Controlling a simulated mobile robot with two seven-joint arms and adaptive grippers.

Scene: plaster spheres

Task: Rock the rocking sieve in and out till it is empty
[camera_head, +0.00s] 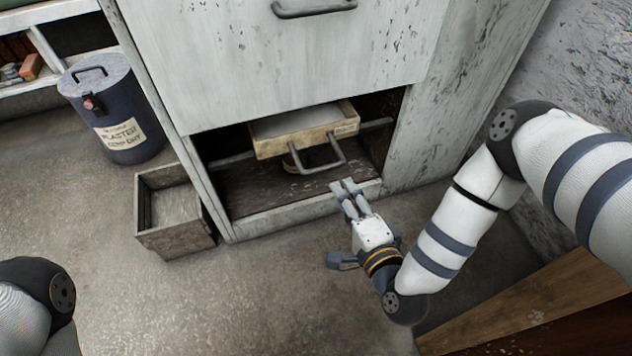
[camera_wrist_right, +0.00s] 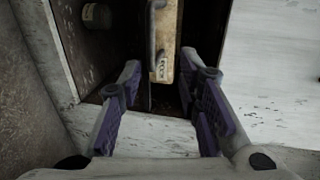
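The rocking sieve (camera_head: 297,144) is a shallow wooden box with a greyish inside, set in the low opening of the cabinet. A grey bar handle (camera_head: 318,158) is on its front. I cannot tell whether anything lies in it. My right gripper (camera_head: 345,187) is just in front of the opening, below and right of the handle, not touching it. In the right wrist view its fingers (camera_wrist_right: 160,78) are spread and empty, with the sieve's labelled front (camera_wrist_right: 165,62) beyond them. My left gripper is out of view; only part of that arm shows at lower left.
The pale cabinet (camera_head: 280,60) with a bottom sill surrounds the opening. An open wooden box (camera_head: 172,238) stands on the floor to its left. A lidded dark plaster bin (camera_head: 112,110) stands behind that. Wooden boards (camera_head: 540,310) lie at lower right. The floor in front is clear.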

